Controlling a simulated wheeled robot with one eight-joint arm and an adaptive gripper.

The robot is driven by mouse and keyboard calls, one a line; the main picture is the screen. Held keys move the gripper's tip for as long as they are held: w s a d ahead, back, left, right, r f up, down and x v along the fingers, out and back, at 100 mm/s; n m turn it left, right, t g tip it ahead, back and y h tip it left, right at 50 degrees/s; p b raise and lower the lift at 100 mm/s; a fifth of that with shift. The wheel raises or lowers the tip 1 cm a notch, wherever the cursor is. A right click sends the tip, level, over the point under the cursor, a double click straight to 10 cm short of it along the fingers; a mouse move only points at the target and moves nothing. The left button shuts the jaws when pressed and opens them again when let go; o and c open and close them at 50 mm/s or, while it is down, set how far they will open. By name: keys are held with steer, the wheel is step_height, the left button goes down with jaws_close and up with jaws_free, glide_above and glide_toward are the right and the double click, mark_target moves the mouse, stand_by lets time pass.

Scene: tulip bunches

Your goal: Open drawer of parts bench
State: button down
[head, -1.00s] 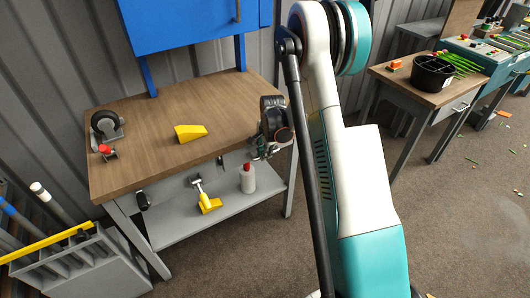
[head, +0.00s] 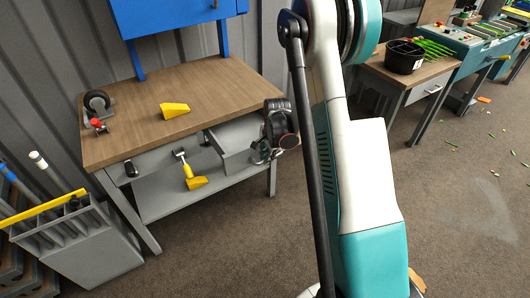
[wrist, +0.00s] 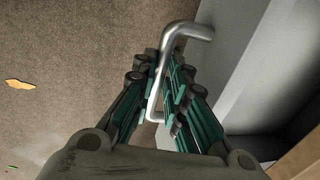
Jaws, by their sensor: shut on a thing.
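The parts bench (head: 190,88) has a brown wooden top and grey legs. Its grey drawer (head: 232,142) sticks out from under the right part of the front edge, partly open. In the wrist view, the fingers of my gripper (wrist: 168,85) are closed around the silver bar handle (wrist: 186,30) on the grey drawer front (wrist: 232,55). Part of the open space behind the front shows at the right there. In the head view my gripper (head: 263,154) is at the drawer's front, and the handle is largely hidden by it.
A yellow wedge (head: 174,110) and a caster wheel (head: 97,101) lie on the bench top. A yellow-handled tool (head: 193,182) is on the lower shelf. A grey rack (head: 95,245) stands at the left. The floor in front is clear; another table (head: 400,85) stands right.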

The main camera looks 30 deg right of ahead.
steer(key=shift+s, duration=0.9)
steer(key=c, duration=1.9)
jaws_free()
step_height(320, 180, up, 12)
steer(key=s, duration=0.2)
steer(key=shift+s, duration=0.1)
